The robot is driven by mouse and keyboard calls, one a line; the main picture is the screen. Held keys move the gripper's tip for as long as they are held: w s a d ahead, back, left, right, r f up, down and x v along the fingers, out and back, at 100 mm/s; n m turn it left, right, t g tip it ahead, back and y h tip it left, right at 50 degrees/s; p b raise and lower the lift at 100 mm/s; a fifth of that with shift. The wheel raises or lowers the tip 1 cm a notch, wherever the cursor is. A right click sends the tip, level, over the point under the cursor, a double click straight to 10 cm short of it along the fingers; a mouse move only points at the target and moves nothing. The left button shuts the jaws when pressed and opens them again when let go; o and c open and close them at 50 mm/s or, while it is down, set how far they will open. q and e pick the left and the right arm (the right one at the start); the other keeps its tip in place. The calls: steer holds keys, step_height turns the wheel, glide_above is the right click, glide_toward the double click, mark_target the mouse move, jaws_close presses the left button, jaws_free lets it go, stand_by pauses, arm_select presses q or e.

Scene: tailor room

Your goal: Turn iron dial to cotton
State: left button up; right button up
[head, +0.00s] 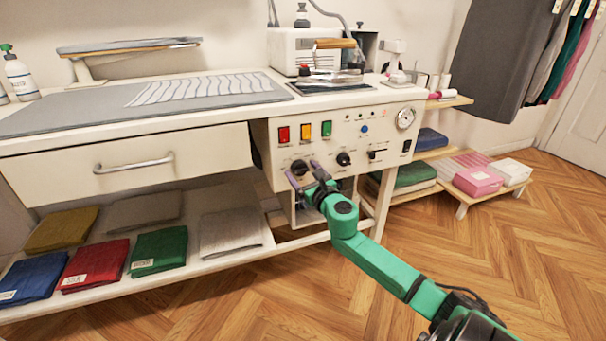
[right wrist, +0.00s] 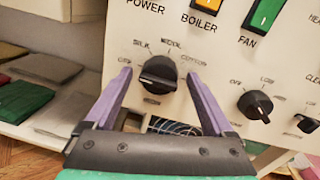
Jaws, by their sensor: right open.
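The iron dial (right wrist: 158,74) is a round black knob on the cream control panel (head: 385,153), with SILK, WOOL and a partly blurred COTTON printed around its top. Its exact pointer setting is hard to read. In the head view the dial (head: 299,166) sits at the panel's lower left. My right gripper (head: 302,173) is open, with one purple finger on each side of the dial. In the right wrist view the gripper (right wrist: 158,79) straddles the knob, with gaps showing beside it. My left gripper is not in view.
Red, yellow and green switches (head: 305,131) sit above the dial. A second black knob (head: 343,159) is to its right. The iron (head: 330,78) rests on the worktop. A drawer (head: 130,165) is at left, and folded cloths (head: 159,250) lie on the shelf below.

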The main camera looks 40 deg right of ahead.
steer(key=c, duration=1.3)
